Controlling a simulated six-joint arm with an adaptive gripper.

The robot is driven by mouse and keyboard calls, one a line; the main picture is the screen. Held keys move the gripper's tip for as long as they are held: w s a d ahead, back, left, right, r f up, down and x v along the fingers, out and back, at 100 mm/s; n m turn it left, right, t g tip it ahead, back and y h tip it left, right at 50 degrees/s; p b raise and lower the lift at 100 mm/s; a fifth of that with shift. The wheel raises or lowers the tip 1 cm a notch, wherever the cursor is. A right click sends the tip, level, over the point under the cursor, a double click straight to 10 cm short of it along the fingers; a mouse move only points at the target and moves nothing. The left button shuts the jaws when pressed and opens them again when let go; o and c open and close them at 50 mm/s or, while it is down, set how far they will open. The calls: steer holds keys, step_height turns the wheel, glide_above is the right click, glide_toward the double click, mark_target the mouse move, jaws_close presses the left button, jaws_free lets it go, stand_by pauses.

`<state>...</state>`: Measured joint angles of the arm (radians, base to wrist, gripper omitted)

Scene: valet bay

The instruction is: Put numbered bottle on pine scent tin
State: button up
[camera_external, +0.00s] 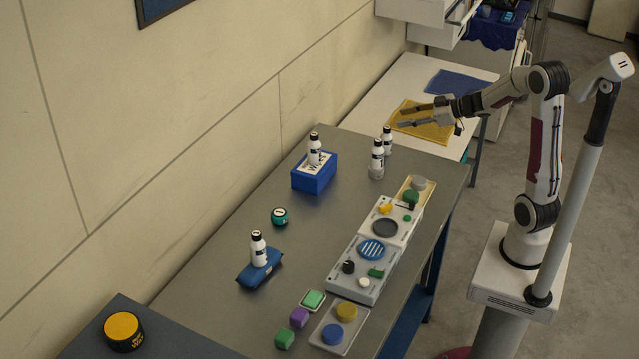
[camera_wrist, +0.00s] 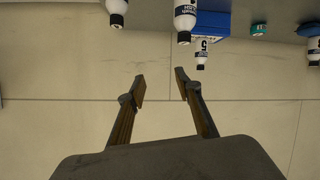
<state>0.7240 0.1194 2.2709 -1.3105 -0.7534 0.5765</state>
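Several similar white bottles with black caps stand on the bench. One bottle (camera_external: 315,151) stands upright on a blue box; in the wrist view a bottle (camera_wrist: 201,58) there seems to bear a 5. A small teal tin (camera_external: 280,217), perhaps the pine scent tin, sits alone on the bench; it also shows in the wrist view (camera_wrist: 259,29), its label unreadable. My gripper (camera_external: 402,117) is open and empty, well above and beyond the bench's far end, apart from every bottle. Its spread fingers show in the wrist view (camera_wrist: 160,88).
A bottle (camera_external: 258,250) stands on a folded blue cloth (camera_external: 262,272). Trays (camera_external: 364,291) with small coloured pieces line the right edge. Bench around the teal tin is clear; a wall borders the left.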

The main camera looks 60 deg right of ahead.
steer(key=s+a+r+m+g+h, duration=0.35)
steer(key=s+r+h, duration=0.25)
steer(key=s, duration=0.2)
steer(key=s+a+f+g+y, duration=0.2)
steer(key=s+a+f, duration=0.1)
steer(key=s+a, duration=0.5)
steer(key=s+a+f+g+y, duration=0.2)
steer(key=s+a+f, duration=0.1)
steer(key=s+a, duration=0.6)
steer(key=shift+s+y, duration=0.4)
steer(key=shift+s, duration=0.85)
